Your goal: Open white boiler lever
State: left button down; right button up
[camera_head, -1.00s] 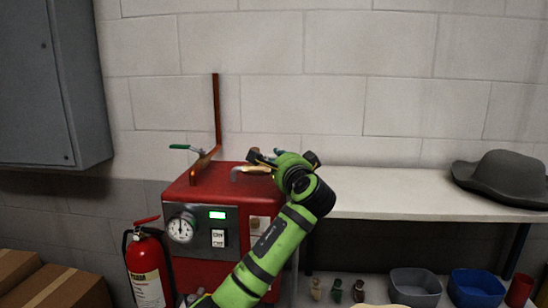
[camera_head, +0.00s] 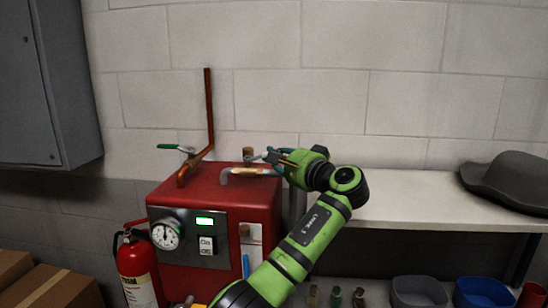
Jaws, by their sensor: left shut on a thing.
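The red boiler (camera_head: 215,197) stands in the middle, with a gauge and a small lit green display on its front. A pale lever (camera_head: 253,159) shows on its top right, largely hidden by my gripper. My left gripper (camera_head: 272,157) reaches over the boiler's top from the right and is shut on this lever. A green-handled lever (camera_head: 175,148) sits on the copper pipe at the boiler's left. A curved grey pipe with a tan section (camera_head: 250,171) lies just in front of the gripper. My right gripper is not in view.
A white shelf (camera_head: 415,205) with a grey hat (camera_head: 508,181) is at the right. Below it are a grey bin (camera_head: 420,292) and a blue bin (camera_head: 480,291). A fire extinguisher (camera_head: 138,271) and cardboard boxes (camera_head: 55,290) are at the left. A grey cabinet (camera_head: 45,90) hangs above.

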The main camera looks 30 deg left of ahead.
pick_arm(q)
jog(key=shift+s+a+r, duration=0.1)
jog(key=c, duration=1.2)
grip_release()
jog(key=v, duration=1.2)
